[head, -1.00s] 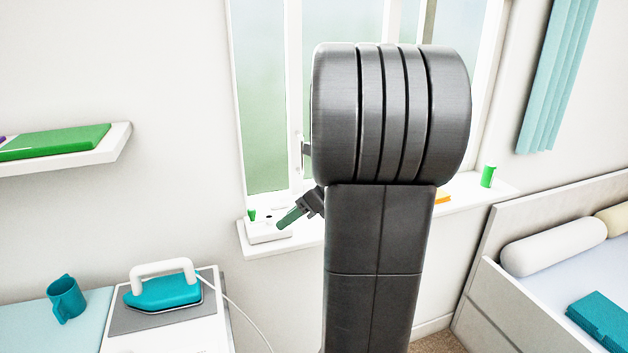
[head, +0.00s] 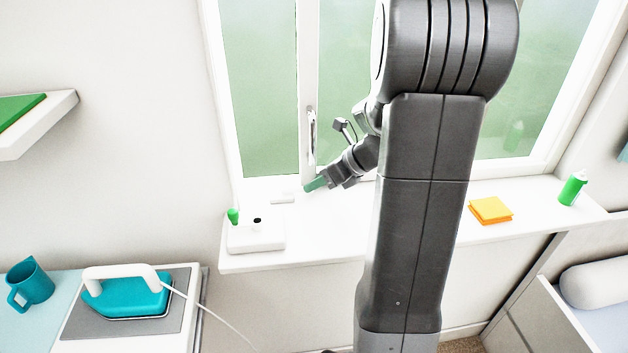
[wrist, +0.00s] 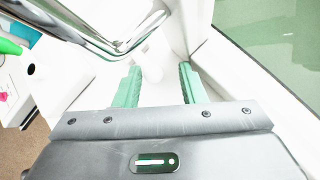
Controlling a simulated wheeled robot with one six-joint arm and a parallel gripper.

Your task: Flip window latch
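The window latch (head: 312,137) is a shiny metal handle standing upright on the white middle post of the window. It shows large and close in the wrist view (wrist: 105,38), across the upper left. My gripper (head: 315,184), with green fingertips, is just below the latch's lower end in the head view, over the window sill. In the wrist view my gripper (wrist: 160,84) is open, with its two green fingers apart and nothing held between them. I cannot tell whether a finger touches the latch.
The white sill (head: 345,225) holds a white box with a green peg (head: 257,240), orange notes (head: 491,209) and a green can (head: 573,188). A teal iron (head: 128,296) and a teal mug (head: 30,285) stand at lower left. Middle sill is clear.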

